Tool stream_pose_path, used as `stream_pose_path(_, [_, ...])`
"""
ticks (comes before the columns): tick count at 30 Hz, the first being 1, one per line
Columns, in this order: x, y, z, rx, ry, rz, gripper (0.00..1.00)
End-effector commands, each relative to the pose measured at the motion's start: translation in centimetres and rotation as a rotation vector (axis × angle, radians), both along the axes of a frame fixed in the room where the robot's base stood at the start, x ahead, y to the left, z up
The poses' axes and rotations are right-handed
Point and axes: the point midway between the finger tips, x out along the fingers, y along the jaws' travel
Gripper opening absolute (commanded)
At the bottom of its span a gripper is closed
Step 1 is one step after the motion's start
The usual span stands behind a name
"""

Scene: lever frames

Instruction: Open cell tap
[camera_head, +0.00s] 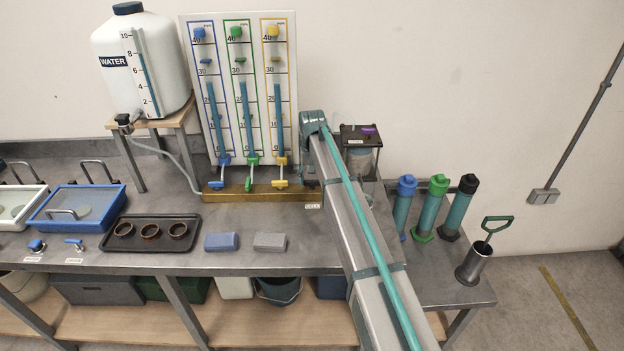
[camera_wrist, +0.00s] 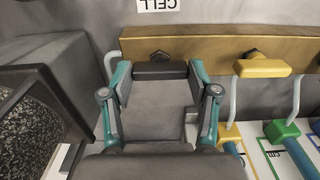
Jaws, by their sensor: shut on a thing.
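The cell tap's black handle (camera_wrist: 160,70) sits in front of the brass manifold bar (camera_wrist: 220,48), below a CELL label (camera_wrist: 158,4) in the wrist view. My gripper (camera_wrist: 158,78) has its teal fingers on both sides of this handle and is shut on it. The handle lies about level across the picture, in line with the yellow tap handle (camera_wrist: 262,68). In the head view my arm covers the cell tap and most of my gripper. The CELL label (camera_head: 312,206) shows there at the table's edge of the bar.
The yellow tap (camera_head: 280,184), green tap (camera_head: 251,184) and blue tap (camera_head: 217,184) stand close by on the bar, under the tube board (camera_head: 224,150). A dark-topped cell stand (camera_head: 358,136) is right of my arm. Several coloured cylinders (camera_head: 430,208) stand further right.

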Motion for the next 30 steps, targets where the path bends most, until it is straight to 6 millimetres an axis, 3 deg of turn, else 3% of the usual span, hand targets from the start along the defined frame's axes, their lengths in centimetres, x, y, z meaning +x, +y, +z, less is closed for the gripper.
stream_pose_path(8, [0.05,0.00,-0.02,-0.001,0.000,0.076,0.25])
stream_pose_path(30, [0.11,0.02,0.09,-0.001,-0.001,0.551,0.25])
